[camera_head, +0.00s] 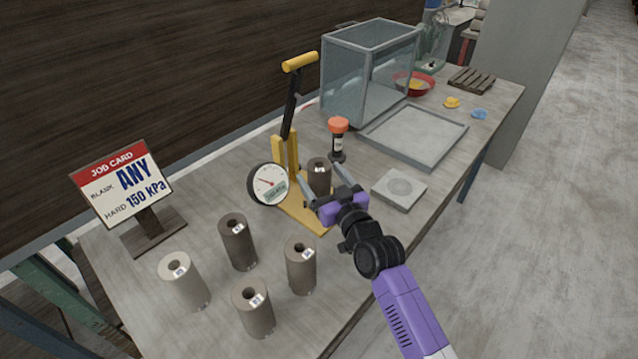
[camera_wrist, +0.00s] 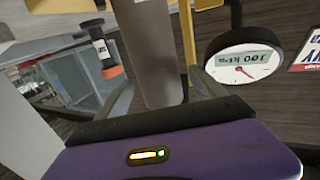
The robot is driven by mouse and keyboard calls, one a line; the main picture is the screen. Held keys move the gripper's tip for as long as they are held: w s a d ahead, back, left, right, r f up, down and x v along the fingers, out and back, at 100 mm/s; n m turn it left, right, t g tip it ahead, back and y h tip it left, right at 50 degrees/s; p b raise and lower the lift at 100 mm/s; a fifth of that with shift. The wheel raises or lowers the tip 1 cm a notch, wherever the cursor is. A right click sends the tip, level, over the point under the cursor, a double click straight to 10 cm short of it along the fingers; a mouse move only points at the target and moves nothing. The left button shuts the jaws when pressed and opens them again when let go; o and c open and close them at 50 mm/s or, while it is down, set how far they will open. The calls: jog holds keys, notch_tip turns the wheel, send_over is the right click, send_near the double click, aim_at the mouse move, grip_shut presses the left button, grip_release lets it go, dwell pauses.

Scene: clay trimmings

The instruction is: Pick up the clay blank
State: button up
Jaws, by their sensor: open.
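A grey-brown clay blank (camera_head: 319,174), a labelled cylinder, stands upright at the yellow press (camera_head: 290,165). My gripper (camera_head: 322,187) is open, with a finger on each side of this blank. In the wrist view the blank (camera_wrist: 150,55) rises between the two fingers, and gaps show beside it. Several more clay blanks stand upright at the front of the bench: a pale one (camera_head: 184,282), a dark one (camera_head: 238,243), one at the front (camera_head: 254,309) and one to the right (camera_head: 301,267). Each has a hole in its top and a small label.
A gauge (camera_head: 268,184) on the press appears to read 100 kPa in the wrist view (camera_wrist: 242,62). A job card (camera_head: 122,187) says blank ANY, hard 150 kPa. An orange-capped tool (camera_head: 338,140), square slab (camera_head: 399,188), shallow tray (camera_head: 372,139) and clear box (camera_head: 352,85) stand nearby.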

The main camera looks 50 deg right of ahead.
jog(key=shift+x, duration=0.8)
jog(key=shift+f, duration=0.1)
jog(key=shift+c, duration=0.3)
grip_shut()
